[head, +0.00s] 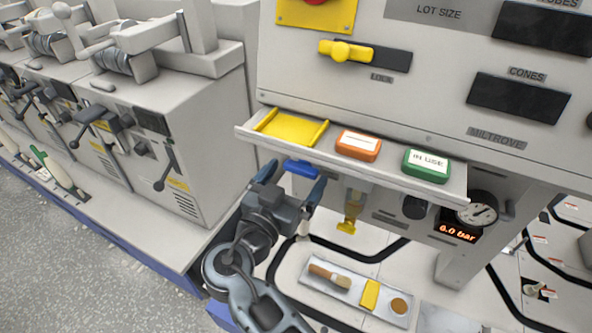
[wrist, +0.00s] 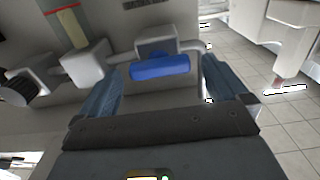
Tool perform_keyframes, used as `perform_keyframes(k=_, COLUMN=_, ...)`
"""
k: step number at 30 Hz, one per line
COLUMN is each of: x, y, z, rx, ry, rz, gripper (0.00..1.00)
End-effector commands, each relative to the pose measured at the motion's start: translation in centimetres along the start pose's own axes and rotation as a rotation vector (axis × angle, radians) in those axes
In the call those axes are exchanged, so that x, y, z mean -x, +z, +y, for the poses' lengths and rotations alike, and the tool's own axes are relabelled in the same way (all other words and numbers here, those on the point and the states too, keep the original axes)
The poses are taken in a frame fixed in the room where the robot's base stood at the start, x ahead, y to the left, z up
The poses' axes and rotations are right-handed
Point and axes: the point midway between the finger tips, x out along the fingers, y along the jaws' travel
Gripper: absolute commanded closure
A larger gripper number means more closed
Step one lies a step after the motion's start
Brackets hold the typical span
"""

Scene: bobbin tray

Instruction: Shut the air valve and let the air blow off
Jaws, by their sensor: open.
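A blue valve handle (head: 302,168) shows under the front lip of the machine's shelf. In the wrist view the blue handle (wrist: 160,68) lies crosswise on a grey valve body (wrist: 156,45). My gripper (head: 292,178) is open, with its fingers to either side of the handle; it also shows in the wrist view (wrist: 161,76). I cannot tell whether either finger touches it. A round gauge (head: 478,214) sits at the right under the shelf. The red display (head: 458,232) beside it appears to read 6.0 bar.
The shelf (head: 455,190) juts out just above my gripper, carrying a yellow tray (head: 290,126), an orange block (head: 358,145) and a green IN USE block (head: 427,165). A yellow-tipped fitting (head: 350,212) hangs to the right. A tray with a brush (head: 330,276) lies below.

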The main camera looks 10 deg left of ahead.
Motion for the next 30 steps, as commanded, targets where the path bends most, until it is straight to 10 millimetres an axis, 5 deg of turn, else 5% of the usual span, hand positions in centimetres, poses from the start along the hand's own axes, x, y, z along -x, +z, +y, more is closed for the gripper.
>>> perform_keyframes(k=13, x=-1.29, y=0.07, z=0.03, rx=0.0, ry=0.0, rz=-0.001, gripper=0.0)
perform_keyframes(k=30, x=-1.25, y=0.08, z=0.03, rx=0.001, ry=-0.001, rz=-0.001, gripper=0.54)
